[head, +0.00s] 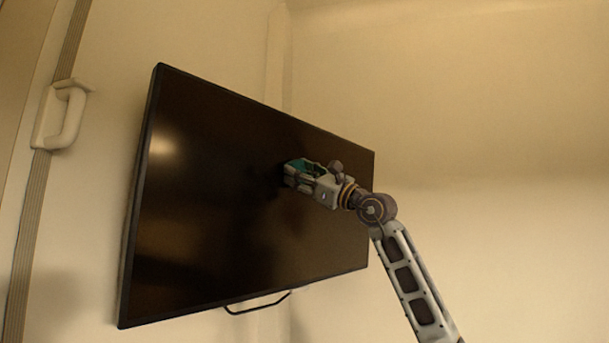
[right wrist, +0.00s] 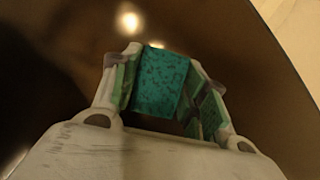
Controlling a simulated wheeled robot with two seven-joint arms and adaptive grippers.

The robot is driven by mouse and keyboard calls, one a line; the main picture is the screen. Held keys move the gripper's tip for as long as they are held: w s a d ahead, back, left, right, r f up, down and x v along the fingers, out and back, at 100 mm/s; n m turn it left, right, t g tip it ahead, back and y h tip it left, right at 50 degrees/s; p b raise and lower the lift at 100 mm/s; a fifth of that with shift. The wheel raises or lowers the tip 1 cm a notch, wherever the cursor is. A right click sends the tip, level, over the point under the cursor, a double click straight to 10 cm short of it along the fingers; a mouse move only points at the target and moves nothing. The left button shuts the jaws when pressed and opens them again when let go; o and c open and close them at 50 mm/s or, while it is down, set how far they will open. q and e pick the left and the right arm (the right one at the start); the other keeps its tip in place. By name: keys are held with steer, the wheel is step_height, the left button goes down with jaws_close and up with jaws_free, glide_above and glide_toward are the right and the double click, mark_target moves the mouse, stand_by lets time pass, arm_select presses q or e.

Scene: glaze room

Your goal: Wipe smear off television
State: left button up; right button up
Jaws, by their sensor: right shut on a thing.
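The television (head: 220,220) is a large black screen on the wall, seen tilted in the head view. Its dark screen (right wrist: 60,110) fills most of the right wrist view. My right gripper (head: 290,174) is at the middle of the screen, shut on a teal sponge (right wrist: 160,82) with dark speckles. The sponge sits between the fingers and faces the screen; whether it touches is hard to tell. A faint brownish patch shows low on the screen in the head view, but I cannot tell smear from reflection. My left gripper is not in view.
A white handle (head: 68,115) is on the wall or door left of the television. A thin dark bar (head: 258,306) hangs below the television's lower edge. The plain wall at the right is clear.

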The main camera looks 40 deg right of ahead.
mark_target(265, 163)
steer(key=shift+a, duration=0.3)
steer(key=shift+s+a, duration=0.2)
steer(key=shift+a, duration=0.75)
steer(key=shift+s+a, duration=0.15)
steer(key=shift+a, duration=0.8)
steer(key=shift+a, duration=0.1)
steer(key=shift+s+a, duration=0.15)
steer(key=shift+a, duration=0.75)
steer(key=shift+s+a, duration=0.15)
steer(key=shift+a, duration=0.75)
steer(key=shift+s+f+b, duration=0.2)
steer(key=shift+s+b, duration=0.35)
steer(key=shift+b, duration=0.15)
steer(key=shift+s+d+f+b, duration=0.15)
steer(key=shift+s+b, duration=0.2)
steer(key=shift+s, duration=0.45)
steer(key=shift+s+d+b, duration=0.2)
steer(key=shift+s+b, duration=0.15)
steer(key=shift+s, duration=0.45)
steer(key=shift+s+d+f+b, duration=0.15)
steer(key=shift+s+b, duration=0.2)
steer(key=shift+s, duration=0.45)
steer(key=shift+r, duration=0.1)
steer(key=shift+s+d+b, duration=0.15)
steer(key=shift+s+b, duration=0.2)
steer(key=shift+s, duration=0.4)
steer(key=shift+s+d+b, duration=0.1)
steer(key=shift+s+b, duration=0.2)
steer(key=shift+s, duration=0.4)
